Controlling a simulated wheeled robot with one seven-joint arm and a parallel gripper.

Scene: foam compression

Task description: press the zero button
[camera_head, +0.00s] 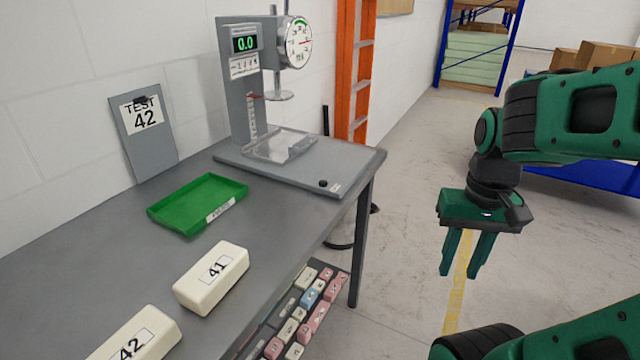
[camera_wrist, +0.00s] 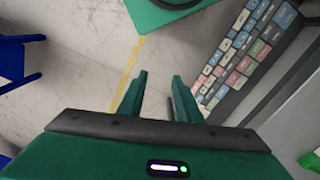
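The zero button (camera_head: 323,183) is a small black knob at the front right corner of the grey base plate (camera_head: 345,160) of the compression gauge (camera_head: 240,85). Its display (camera_head: 244,43) reads 0.0. A small label lies beside the button. My green gripper (camera_head: 460,273) hangs to the right of the table, over the floor, well apart from the button. Its two fingers point down with a gap between them and nothing in it. In the wrist view the fingers (camera_wrist: 158,100) are apart and empty; the button does not show there.
On the grey table (camera_head: 60,290) are a green tray (camera_head: 190,215), a foam block marked 41 (camera_head: 212,278) and one marked 42 (camera_head: 140,335). A clipboard (camera_head: 145,130) reads TEST 42. A rack of small blocks (camera_head: 300,315) is below the table edge. An orange ladder (camera_head: 355,70) stands behind.

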